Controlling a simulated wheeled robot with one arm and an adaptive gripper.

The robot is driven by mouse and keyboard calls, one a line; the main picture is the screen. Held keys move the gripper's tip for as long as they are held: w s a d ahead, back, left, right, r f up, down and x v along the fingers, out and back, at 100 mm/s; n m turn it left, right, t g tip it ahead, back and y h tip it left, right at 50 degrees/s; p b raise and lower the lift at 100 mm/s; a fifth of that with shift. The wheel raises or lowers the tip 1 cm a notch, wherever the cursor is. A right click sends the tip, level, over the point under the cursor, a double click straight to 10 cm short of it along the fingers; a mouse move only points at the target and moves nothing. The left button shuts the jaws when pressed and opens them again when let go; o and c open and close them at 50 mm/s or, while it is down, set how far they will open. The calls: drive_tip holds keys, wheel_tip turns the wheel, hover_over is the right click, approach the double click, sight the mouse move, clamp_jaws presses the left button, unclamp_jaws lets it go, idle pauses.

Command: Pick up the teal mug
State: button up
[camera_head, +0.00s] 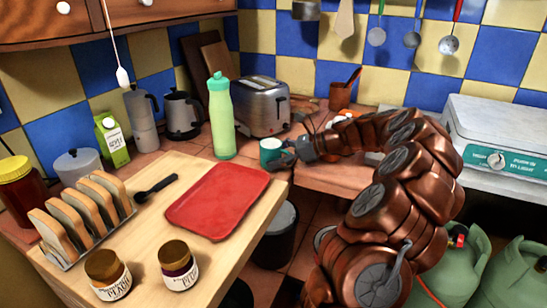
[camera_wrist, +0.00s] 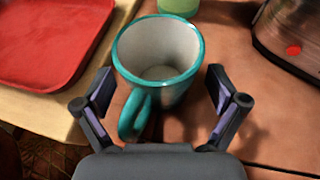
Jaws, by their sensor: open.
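The teal mug (camera_head: 269,150) stands upright on the brick counter beside the wooden board's far right corner in the head view. In the wrist view the mug (camera_wrist: 166,88) has a white inside, looks empty, and its handle points toward my gripper. My gripper (camera_wrist: 163,93) is open, with one finger to the left of the mug and one to the right. The near part of the mug and its handle lie between the fingers. I see no clear contact. In the head view my gripper (camera_head: 289,152) is at the mug's right side, partly hiding it.
A green bottle (camera_head: 221,120) stands close behind the mug, left in the head view. A toaster (camera_head: 262,107) is behind it. A red tray (camera_head: 217,200) lies on the wooden tabletop (camera_head: 150,235). A dark bin (camera_head: 276,238) stands below the counter edge.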

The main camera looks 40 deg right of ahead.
drive_tip(key=shift+w+a, duration=0.15)
drive_tip(key=c, duration=1.4)
